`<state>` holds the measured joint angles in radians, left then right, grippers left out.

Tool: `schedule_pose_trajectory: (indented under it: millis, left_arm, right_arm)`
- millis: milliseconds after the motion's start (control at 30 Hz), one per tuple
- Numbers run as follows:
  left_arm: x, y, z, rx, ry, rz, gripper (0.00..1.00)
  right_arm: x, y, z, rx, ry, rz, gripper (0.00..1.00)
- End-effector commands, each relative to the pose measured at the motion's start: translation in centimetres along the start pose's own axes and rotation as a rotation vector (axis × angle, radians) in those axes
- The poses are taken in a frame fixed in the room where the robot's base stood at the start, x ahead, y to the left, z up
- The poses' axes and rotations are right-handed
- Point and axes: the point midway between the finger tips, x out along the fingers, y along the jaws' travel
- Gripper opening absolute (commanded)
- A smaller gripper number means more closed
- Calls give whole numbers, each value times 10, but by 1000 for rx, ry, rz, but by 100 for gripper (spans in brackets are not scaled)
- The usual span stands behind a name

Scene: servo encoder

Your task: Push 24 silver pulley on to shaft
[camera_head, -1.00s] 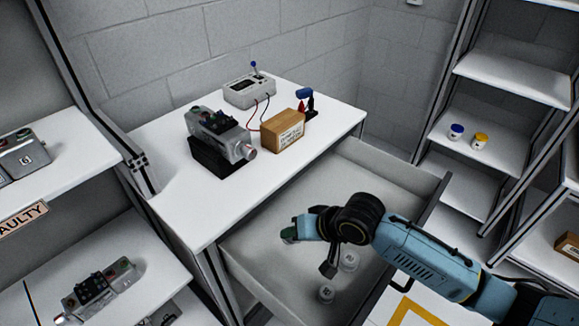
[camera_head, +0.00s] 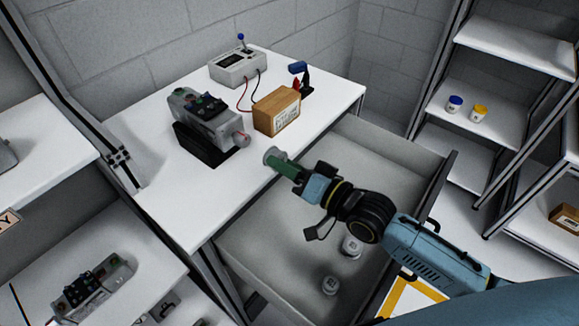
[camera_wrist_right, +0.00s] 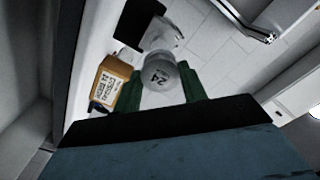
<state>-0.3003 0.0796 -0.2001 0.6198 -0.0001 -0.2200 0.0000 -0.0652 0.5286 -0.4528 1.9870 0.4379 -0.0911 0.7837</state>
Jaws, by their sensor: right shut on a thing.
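The silver pulley (camera_head: 270,156) is held at the tip of my right gripper (camera_head: 281,165), above the near edge of the white table. In the right wrist view the pulley (camera_wrist_right: 159,76) shows the number 24, between the green fingers. The grey servo motor (camera_head: 203,118) sits on a black base (camera_head: 199,148) on the table. Its shaft end (camera_head: 242,140) points right, toward the pulley. The pulley is apart from the shaft, to its right and nearer. My left gripper is not in view.
A wooden box (camera_head: 277,113) with a label stands close to the shaft end. A grey control box (camera_head: 238,68) with wires is behind. The open drawer (camera_head: 290,225) below holds two other silver pieces (camera_head: 351,246). Shelves flank the table.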

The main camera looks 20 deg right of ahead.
Motion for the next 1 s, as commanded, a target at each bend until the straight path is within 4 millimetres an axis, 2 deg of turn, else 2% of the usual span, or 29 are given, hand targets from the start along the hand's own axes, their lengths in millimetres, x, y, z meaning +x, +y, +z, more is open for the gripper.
schedule_pose_trajectory:
  millis: [800,1000]
  left_arm:
    - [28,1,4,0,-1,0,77]
    - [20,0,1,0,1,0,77]
  right_arm:
    - [57,0,1,-1,0,-2,13]
    - [56,-2,-1,-20,-1,2,13]
